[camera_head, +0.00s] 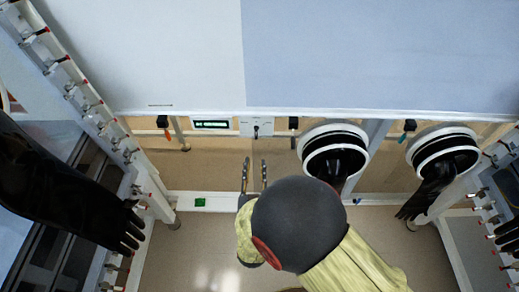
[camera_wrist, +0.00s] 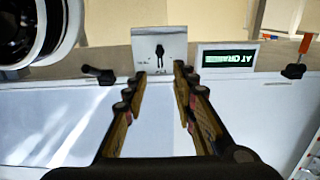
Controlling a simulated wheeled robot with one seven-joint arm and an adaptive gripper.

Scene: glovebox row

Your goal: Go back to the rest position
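My gripper (camera_head: 255,163) is in front of the glovebox wall, below a small pale panel (camera_head: 257,127) with a dark switch on it. Its two fingers are apart, with nothing between them. The wrist view shows the gripper (camera_wrist: 161,72) open and empty too, with its fingertips pointing toward the panel (camera_wrist: 160,44) and its dark switch. From these views I cannot tell whether the fingertips touch anything; a gap shows below the panel in the head view. The black and yellow-green arm parts in the head view are mine.
A lit display (camera_head: 211,124) is left of the panel, and a black-handled fitting (camera_head: 293,123) is right of it. Two round glove ports (camera_head: 333,150) (camera_head: 443,150) with black gloves are at right. A large black glove (camera_head: 65,190) reaches in from the left. Floor (camera_head: 190,255) is clear at lower left.

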